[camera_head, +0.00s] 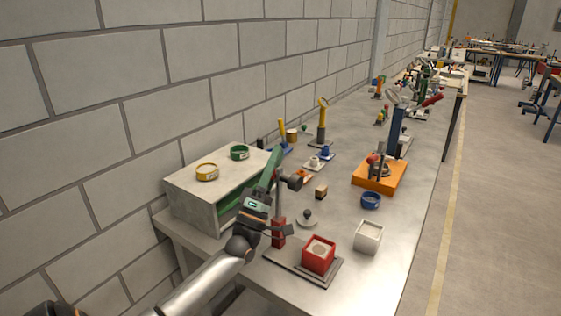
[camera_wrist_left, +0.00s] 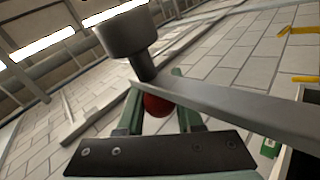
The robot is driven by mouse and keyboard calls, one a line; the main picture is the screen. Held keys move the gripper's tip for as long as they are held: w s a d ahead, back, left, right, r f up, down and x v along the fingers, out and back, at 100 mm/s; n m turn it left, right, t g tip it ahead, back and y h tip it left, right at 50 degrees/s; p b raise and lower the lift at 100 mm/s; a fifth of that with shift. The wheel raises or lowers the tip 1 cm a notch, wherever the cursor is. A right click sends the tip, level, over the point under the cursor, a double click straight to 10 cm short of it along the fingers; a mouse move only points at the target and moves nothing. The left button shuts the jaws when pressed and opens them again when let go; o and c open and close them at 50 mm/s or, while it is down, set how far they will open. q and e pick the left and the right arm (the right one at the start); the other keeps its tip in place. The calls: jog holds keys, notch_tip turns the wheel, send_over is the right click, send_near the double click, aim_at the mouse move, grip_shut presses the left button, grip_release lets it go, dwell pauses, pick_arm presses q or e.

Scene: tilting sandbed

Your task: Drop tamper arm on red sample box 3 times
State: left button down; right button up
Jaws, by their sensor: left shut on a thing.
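The red sample box (camera_head: 318,256), filled with pale material, sits on the flat tamper base (camera_head: 275,272) near the bench's front. A red post (camera_head: 278,233) rises beside it. The tamper arm is raised; its dark cylindrical head (camera_head: 293,181) is well above the box. In the left wrist view, the arm is a grey bar (camera_wrist_left: 235,103) with the dark head (camera_wrist_left: 125,38) at its end. My left gripper (camera_head: 274,160) has green fingers shut on a red ball knob (camera_wrist_left: 157,105) beside the bar. The fingers partly hide the knob. My right gripper is out of view.
A white box (camera_head: 368,237) stands right of the red box. A grey knobbed weight (camera_head: 307,218) and blue ring (camera_head: 371,201) lie behind. An orange tray (camera_head: 380,176) stands further back. A grey shelf (camera_head: 190,195) is left, against the wall.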

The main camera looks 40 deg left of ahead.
pick_arm(q)
jog(key=shift+a+y, duration=0.15)
jog(key=shift+y, duration=0.15)
jog(key=c, duration=0.6)
grip_release()
jog(key=shift+o, duration=0.2)
jog(key=b+v, duration=0.3)
jog(key=v, duration=0.9)
jog(key=shift+s, duration=0.25)
jog(key=shift+f, duration=0.15)
